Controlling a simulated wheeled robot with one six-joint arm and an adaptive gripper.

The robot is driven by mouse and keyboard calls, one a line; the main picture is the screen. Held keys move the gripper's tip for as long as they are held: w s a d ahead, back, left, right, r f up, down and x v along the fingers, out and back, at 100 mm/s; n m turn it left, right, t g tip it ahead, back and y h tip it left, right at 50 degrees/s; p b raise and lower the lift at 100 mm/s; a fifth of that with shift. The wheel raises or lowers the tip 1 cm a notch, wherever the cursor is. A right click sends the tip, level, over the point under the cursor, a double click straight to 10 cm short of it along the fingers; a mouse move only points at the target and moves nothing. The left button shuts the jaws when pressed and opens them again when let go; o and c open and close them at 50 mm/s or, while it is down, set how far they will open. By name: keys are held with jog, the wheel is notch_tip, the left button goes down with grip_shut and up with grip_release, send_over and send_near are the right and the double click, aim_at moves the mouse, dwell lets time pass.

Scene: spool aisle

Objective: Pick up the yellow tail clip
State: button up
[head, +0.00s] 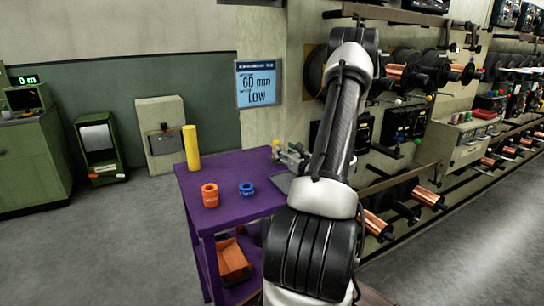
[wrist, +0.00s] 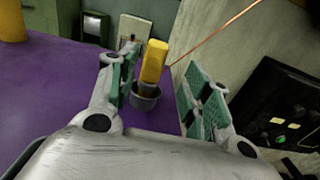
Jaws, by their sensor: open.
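The yellow tail clip (wrist: 154,60) stands slightly tilted in a small grey cup (wrist: 146,97) on the purple table (wrist: 52,85). In the wrist view it shows between the two green-padded fingers of my gripper (wrist: 160,82), nearer the left finger. My gripper is open, and nothing is held. Whether a pad touches the clip I cannot tell. In the head view my gripper (head: 293,157) is over the table's back right corner, and my arm hides part of that area.
A yellow cylinder (head: 192,148), an orange ring (head: 210,195) and a blue ring (head: 246,189) stand on the table. A thin copper wire (wrist: 215,37) slants down near the clip. A wall and dark panel (wrist: 275,108) lie close on the right.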

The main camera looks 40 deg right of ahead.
jog(key=x, duration=0.6)
jog(key=shift+a+r, duration=0.1)
jog(key=shift+a, duration=0.35)
grip_shut()
